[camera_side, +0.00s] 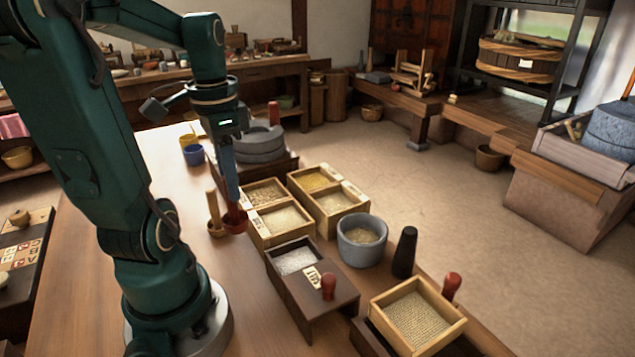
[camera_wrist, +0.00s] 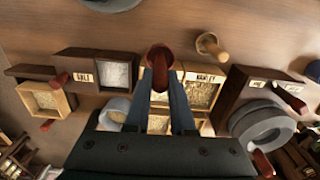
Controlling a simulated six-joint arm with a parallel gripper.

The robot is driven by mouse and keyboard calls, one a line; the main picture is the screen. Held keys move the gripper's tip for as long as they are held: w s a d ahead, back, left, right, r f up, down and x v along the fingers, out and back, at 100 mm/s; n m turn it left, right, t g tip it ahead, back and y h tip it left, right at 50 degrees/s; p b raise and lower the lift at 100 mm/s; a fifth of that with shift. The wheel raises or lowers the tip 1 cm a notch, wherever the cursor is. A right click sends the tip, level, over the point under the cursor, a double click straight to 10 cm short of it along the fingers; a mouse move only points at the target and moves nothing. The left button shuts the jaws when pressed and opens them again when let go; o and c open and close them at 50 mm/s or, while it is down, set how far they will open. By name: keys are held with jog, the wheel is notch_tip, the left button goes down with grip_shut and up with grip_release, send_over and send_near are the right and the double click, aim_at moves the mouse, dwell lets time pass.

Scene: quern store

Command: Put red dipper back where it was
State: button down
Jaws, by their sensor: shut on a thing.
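My gripper (camera_side: 233,203) points down and is shut on the handle of the red dipper (camera_side: 236,222). The dipper hangs upright, cup down, at the near left edge of the grain boxes. I cannot tell whether its cup touches the table. In the wrist view the red dipper (camera_wrist: 160,57) shows between the fingertips (camera_wrist: 160,78). A plain wooden dipper (camera_side: 215,228) stands on the table just left of it; it also shows in the wrist view (camera_wrist: 210,46).
Two divided grain boxes (camera_side: 265,239) (camera_side: 350,188) stand to the right. A dark salt box (camera_side: 333,301), stone bowl (camera_side: 362,236), dark pestle (camera_side: 405,252) and sieve (camera_side: 460,324) stand nearer. The quern (camera_side: 260,147) and blue cup (camera_side: 193,155) stand behind. The table's left side is clear.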

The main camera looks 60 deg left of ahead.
aim_at(224, 218)
jog(key=shift+s+a+r+n, duration=0.1)
jog(key=shift+s+a+n, duration=0.05)
jog(key=shift+s+n, duration=0.45)
jog(key=shift+s+a+r, duration=0.15)
jog(key=shift+s, duration=0.05)
jog(key=shift+s+a, duration=0.1)
jog(key=shift+s, duration=0.05)
jog(key=shift+f, duration=3.95)
jog(key=shift+f, duration=0.1)
jog(key=c, duration=0.8)
grip_release()
jog(key=shift+o, duration=0.2)
jog(key=shift+a, duration=0.1)
